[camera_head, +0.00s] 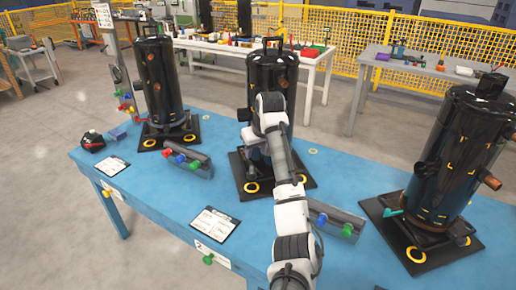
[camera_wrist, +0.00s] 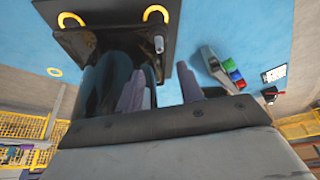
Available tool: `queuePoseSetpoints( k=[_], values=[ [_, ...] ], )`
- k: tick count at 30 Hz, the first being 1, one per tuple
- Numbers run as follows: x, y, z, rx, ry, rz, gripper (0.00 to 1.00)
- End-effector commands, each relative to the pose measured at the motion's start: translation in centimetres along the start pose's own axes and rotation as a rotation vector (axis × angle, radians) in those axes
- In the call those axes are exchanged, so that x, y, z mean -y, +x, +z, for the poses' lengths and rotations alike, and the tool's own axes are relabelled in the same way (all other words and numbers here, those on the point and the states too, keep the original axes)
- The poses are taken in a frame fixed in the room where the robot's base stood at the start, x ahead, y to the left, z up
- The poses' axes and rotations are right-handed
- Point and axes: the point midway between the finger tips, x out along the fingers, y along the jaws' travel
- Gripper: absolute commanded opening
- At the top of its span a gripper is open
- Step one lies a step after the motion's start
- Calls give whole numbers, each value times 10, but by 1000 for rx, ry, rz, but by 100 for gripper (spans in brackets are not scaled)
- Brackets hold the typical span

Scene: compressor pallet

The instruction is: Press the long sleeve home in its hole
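My gripper (camera_wrist: 160,68) shows in the wrist view with its two grey-purple fingers apart and nothing seen between them. A short pale stub (camera_wrist: 158,44) stands on the dark base plate (camera_wrist: 112,22), beyond the fingertips and in line with the gap. It may be the long sleeve; I cannot tell, nor how deep it sits. The black middle compressor (camera_wrist: 108,75) is close beside the left finger. In the head view my arm reaches the middle compressor (camera_head: 272,72) and hides the fingers and the stub.
A grey holder (camera_head: 187,160) with red, blue and green knobs lies on the blue table (camera_head: 160,190) left of the middle plate; another holder (camera_head: 337,219) lies to the right. Compressors stand left (camera_head: 160,75) and right (camera_head: 455,150). Label cards (camera_head: 215,223) lie along the front.

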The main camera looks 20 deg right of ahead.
Motion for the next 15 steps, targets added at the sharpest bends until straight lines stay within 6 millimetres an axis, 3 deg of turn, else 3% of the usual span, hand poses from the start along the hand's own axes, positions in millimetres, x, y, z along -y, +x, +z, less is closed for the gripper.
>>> queuePoseSetpoints(
  k=[6,15],
  values=[
    [0,-26,0,-1,0,0,38],
    [0,-31,0,1,0,-1,38]
  ],
)
